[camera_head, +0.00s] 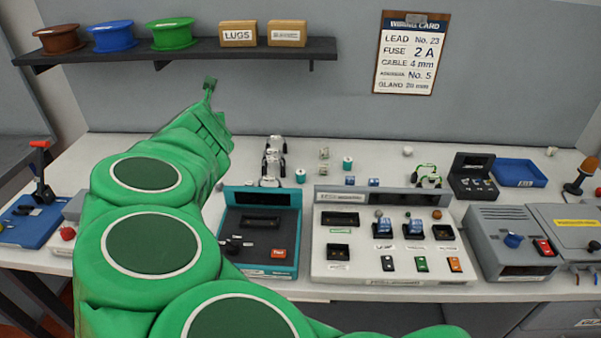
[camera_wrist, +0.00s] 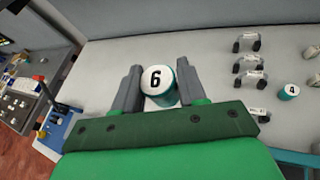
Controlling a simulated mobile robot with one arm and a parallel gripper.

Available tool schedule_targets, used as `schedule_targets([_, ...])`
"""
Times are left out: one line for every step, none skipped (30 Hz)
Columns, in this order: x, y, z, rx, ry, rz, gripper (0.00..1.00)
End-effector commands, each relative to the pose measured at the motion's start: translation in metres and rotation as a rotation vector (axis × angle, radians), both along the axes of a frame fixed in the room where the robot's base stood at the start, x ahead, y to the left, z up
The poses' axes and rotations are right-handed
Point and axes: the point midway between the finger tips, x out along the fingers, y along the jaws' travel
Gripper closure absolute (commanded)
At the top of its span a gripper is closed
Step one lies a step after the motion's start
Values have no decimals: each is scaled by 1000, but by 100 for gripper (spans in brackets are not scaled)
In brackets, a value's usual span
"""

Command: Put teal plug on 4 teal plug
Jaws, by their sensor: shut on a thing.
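My gripper (camera_wrist: 160,80) is shut on a teal plug (camera_wrist: 157,79) with a white top marked 6, seen in the wrist view. A teal plug marked 4 (camera_wrist: 289,91) stands upright on the bench to the right, apart from my gripper. In the head view a teal plug with a white top (camera_head: 300,175) stands behind the consoles, and a similar teal plug (camera_head: 347,162) is further right; their numbers are too small to read. In the head view my green arm reaches over the left of the bench and hides the held plug.
Several white-labelled clips (camera_wrist: 251,77) stand between the held plug and the plug marked 4. A teal-framed console (camera_head: 259,232) and a wide grey console (camera_head: 385,240) line the front. A blue lever unit (camera_head: 32,217) is at the left. The back-left bench is bare.

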Motion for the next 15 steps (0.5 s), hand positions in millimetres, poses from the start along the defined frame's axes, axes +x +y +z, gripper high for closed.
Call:
schedule_targets([1, -2, 0, 0, -1, 1, 91])
schedule_targets([2, -3, 0, 0, -2, 3, 91])
schedule_targets([1, -2, 0, 1, 0, 6, 91])
schedule_targets([1, -2, 0, 2, 0, 8, 91])
schedule_targets([2, -2, 0, 1, 1, 9, 91])
schedule_targets([2, -3, 0, 4, 2, 10, 91])
schedule_targets([2, -3, 0, 3, 1, 12, 91])
schedule_targets([2, -3, 0, 4, 2, 13, 91])
schedule_targets([3, -4, 0, 4, 2, 15, 91])
schedule_targets([3, -4, -1, 3, 1, 16, 91])
schedule_targets([3, -4, -1, 4, 2, 16, 91])
schedule_targets([4, -5, -1, 1, 1, 18, 91])
schedule_targets([4, -5, -1, 2, 1, 19, 91])
schedule_targets([4, -6, -2, 2, 2, 20, 91])
schedule_targets([4, -6, -2, 2, 2, 21, 91])
